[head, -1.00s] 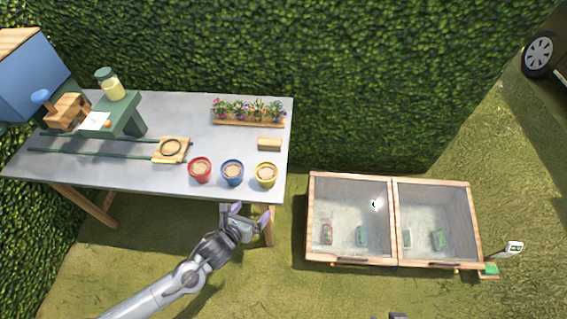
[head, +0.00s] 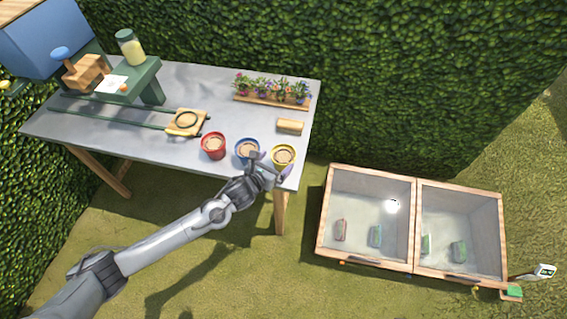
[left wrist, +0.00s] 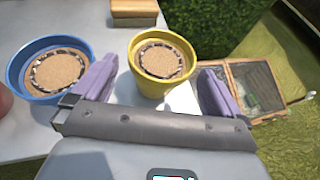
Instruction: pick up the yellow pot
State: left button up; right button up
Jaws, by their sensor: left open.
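In the left wrist view the yellow pot (left wrist: 161,62) lies ahead, between the lines of my two purple fingertips. My left gripper (head: 271,168) is open and empty, just in front of the yellow pot at the table's front edge; it also shows in the left wrist view (left wrist: 152,85). The near side of the pot is partly hidden by the gripper in the head view. My right gripper is not in view.
The blue pot (head: 247,149) stands close on the left of the yellow pot, near my left finger. The red pot (head: 213,145) is further left. A small wooden block (head: 290,126) lies behind. A wooden-framed box (head: 417,225) stands on the grass at right.

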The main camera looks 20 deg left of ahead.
aim_at(289, 149)
pick_arm(q)
jog(key=shift+r+b+x, duration=0.15)
jog(key=shift+b+x, duration=0.05)
jog(key=shift+x, duration=1.15)
jog(key=shift+r+b+x, duration=0.1)
jog(key=shift+b+x, duration=0.05)
jog(key=shift+x, duration=1.2)
jog(key=shift+w+d, duration=0.1)
jog(key=c, duration=1.1)
jog(key=shift+c, duration=0.7)
jog(key=shift+r, duration=0.1)
